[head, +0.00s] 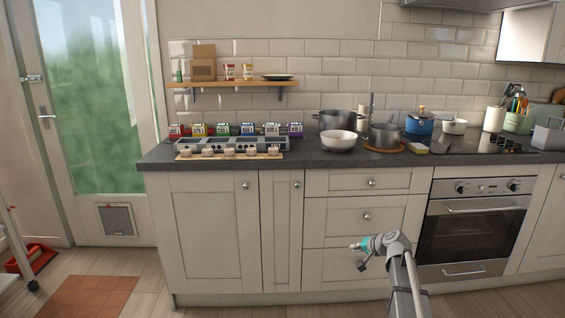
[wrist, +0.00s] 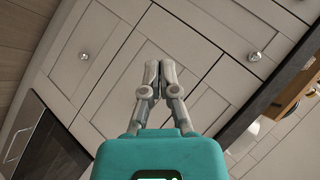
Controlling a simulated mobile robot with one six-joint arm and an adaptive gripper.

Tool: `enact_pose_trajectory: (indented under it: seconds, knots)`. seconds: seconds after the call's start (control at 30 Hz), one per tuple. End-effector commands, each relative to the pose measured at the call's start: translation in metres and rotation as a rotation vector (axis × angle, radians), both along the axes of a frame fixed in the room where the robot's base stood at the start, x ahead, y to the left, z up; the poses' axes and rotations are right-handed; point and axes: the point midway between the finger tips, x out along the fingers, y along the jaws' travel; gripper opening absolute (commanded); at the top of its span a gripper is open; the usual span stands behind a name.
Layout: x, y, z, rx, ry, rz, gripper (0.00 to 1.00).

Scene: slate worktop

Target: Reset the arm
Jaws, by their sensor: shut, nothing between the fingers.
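My gripper (wrist: 159,66) is shut and empty in the wrist view, its two grey fingers together in front of the pale cabinet fronts. In the head view my arm rises from the bottom edge, and my gripper (head: 354,246) points left, below the worktop level, in front of the drawers (head: 357,216). The gripper's fingers are small in the head view.
An oven (head: 467,225) is at right.

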Motion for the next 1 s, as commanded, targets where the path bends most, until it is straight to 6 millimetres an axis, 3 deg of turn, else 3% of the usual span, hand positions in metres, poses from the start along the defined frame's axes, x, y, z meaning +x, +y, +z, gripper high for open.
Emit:
enact_pose_trajectory:
  seconds: [0.03,0.2,0.4,0.5,0.93,1.0]
  knots:
    - [-0.028,0.020,-0.009,-0.046,0.038,0.046,0.00]
    - [-0.103,0.062,-0.039,-0.226,0.184,0.194,0.00]
    - [-0.192,0.088,-0.064,-0.433,0.358,0.333,0.00]
    - [-0.224,0.091,-0.071,-0.514,0.425,0.373,0.00]
    - [-0.318,0.088,-0.079,-0.745,0.620,0.462,0.00]
    - [-0.313,0.087,-0.069,-0.745,0.621,0.460,0.00]
